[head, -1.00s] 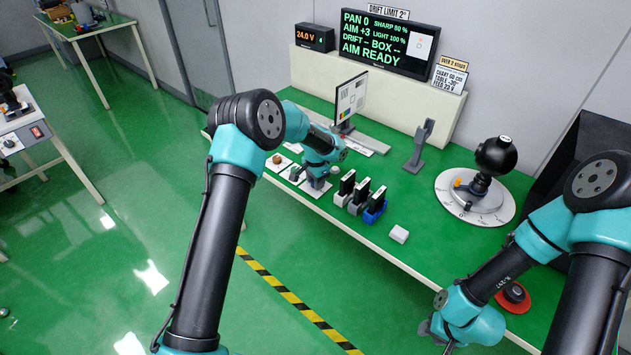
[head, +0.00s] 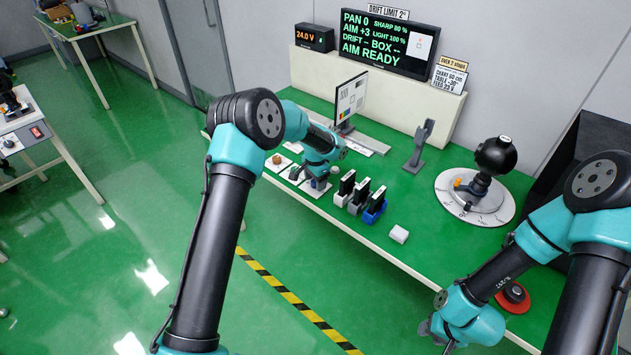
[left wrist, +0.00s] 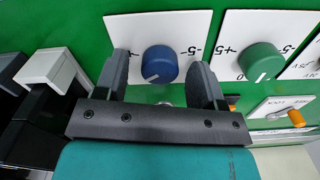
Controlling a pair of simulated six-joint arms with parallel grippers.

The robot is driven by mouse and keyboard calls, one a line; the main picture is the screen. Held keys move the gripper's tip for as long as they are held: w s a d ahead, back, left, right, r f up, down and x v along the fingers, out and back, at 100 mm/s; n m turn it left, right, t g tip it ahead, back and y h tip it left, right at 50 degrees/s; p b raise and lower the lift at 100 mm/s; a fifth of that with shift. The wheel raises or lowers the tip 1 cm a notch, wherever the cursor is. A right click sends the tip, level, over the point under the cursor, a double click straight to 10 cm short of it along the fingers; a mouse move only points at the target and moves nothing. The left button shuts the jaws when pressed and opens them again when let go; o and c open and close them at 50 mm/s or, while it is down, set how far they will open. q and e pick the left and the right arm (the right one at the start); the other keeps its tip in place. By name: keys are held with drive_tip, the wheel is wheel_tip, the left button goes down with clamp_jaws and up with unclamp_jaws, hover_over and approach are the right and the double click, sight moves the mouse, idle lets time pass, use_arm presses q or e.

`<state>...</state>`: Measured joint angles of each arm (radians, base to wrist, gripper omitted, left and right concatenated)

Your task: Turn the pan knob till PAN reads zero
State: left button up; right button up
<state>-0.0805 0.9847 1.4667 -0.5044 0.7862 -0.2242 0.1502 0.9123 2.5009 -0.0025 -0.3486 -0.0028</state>
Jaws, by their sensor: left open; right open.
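The display (head: 375,42) at the back of the bench reads PAN 0 and AIM +3. In the left wrist view, a blue knob (left wrist: 160,64) on a white plate with 5 marks sits between the fingers of my left gripper (left wrist: 160,80). The gripper is open, with a gap visible on both sides of the knob. A green knob (left wrist: 259,62) is on the plate to the right. The knobs' names are not readable. In the head view my left gripper (head: 317,185) is low over the bench's front edge. My right gripper (head: 432,328) is open, away from the knobs.
Black modules in grey and blue holders (head: 360,195) stand just right of my left gripper. A test chart (head: 350,98) stands behind it. A black ball-shaped device (head: 495,156) sits on a white dial (head: 452,196) at the right. A red-based button (head: 513,297) is near my right arm.

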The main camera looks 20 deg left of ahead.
use_arm(q)
wheel_tip(320, 180, up, 17)
idle(0.5)
drive_tip(key=shift+n+h, duration=0.8)
drive_tip(key=s+f, duration=0.1)
drive_tip(key=f, duration=0.2)
drive_tip(key=s+a+f, duration=0.1)
drive_tip(key=s+f, duration=0.1)
drive_tip(key=f, duration=0.2)
drive_tip(key=s+f, duration=0.2)
drive_tip(key=f, duration=0.2)
drive_tip(key=shift+a, duration=0.15)
drive_tip(key=s+f+n+h, duration=0.2)
drive_tip(key=s+f, duration=0.7)
drive_tip(key=f, duration=0.1)
drive_tip(key=s+f+n, duration=0.3)
drive_tip(key=s+f, duration=0.1)
drive_tip(key=s, duration=0.7)
drive_tip(key=s+f+n, duration=0.3)
drive_tip(key=s+f, duration=0.1)
drive_tip(key=s, duration=0.8)
drive_tip(key=shift+s+f+t, duration=0.2)
drive_tip(key=shift+s+t, duration=0.05)
drive_tip(key=shift+t, duration=0.15)
